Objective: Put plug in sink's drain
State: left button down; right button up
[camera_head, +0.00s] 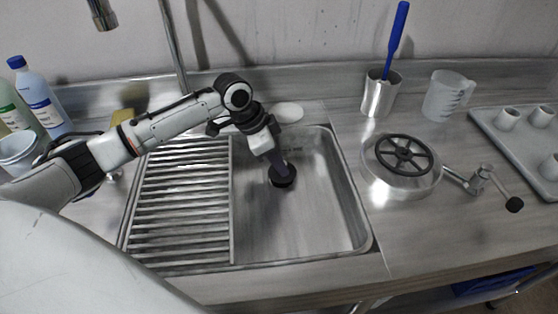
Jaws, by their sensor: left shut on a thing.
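The steel sink (325,215) is set in the counter in the middle of the head view. My left gripper (281,172) reaches down into the basin from the left and is shut on the black plug (284,181). The plug is a dark round piece at the fingertips, low in the basin. The drain opening does not show; the plug and gripper may cover it. I cannot tell whether the plug touches the basin floor. My right gripper is not in view.
A slatted drying rack (185,205) fills the sink's left side. To the right stand a round metal pot with a black handwheel (401,184), a steel cup with a blue brush (380,95), a clear jug (447,96) and a grey tray (500,135). Bottles (40,100) stand at left.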

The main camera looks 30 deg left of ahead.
pick_arm(q)
jog(key=shift+f, duration=0.85)
jog(key=c, duration=1.5)
grip_release()
jog(key=v, duration=1)
jog(key=shift+s+r, duration=0.1)
jog(key=shift+r, duration=0.1)
